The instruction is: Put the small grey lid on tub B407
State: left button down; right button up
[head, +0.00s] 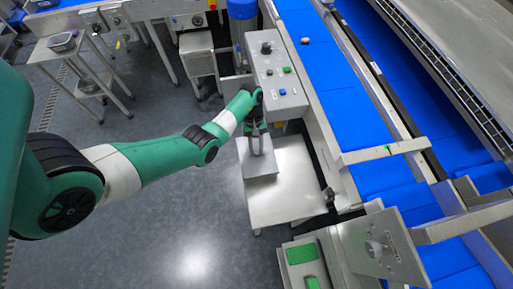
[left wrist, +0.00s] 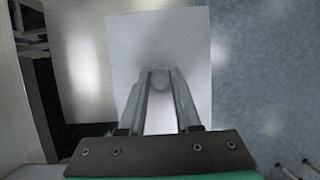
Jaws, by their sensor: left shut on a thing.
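The small grey lid (head: 262,167) is a flat rectangular plate at the left edge of a steel table in the head view. My left gripper (head: 256,146) points down and is shut on the lid's grip. In the left wrist view the lid (left wrist: 130,45) fills the upper middle, with the fingers (left wrist: 160,76) on either side of its round knob. I cannot tell how high the lid is above the table top. No tub label B407 is readable; anything under the lid is hidden. My right gripper is not in view.
The steel table (head: 292,190) is bare right of the lid. A control box (head: 277,75) with buttons stands just behind, and blue conveyor belts (head: 335,80) run along the right. A small grey container (head: 63,43) sits on a stand at the far left. Open floor lies left.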

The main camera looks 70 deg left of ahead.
pick_arm(q)
jog(key=shift+f+b, duration=0.3)
jog(key=shift+f, duration=0.05)
jog(key=shift+c, duration=0.6)
grip_release()
jog(key=shift+r, duration=0.1)
notch_tip(320, 180, up, 7)
jog(key=p, duration=0.7)
jog(key=shift+d, duration=0.1)
dwell(0.3)
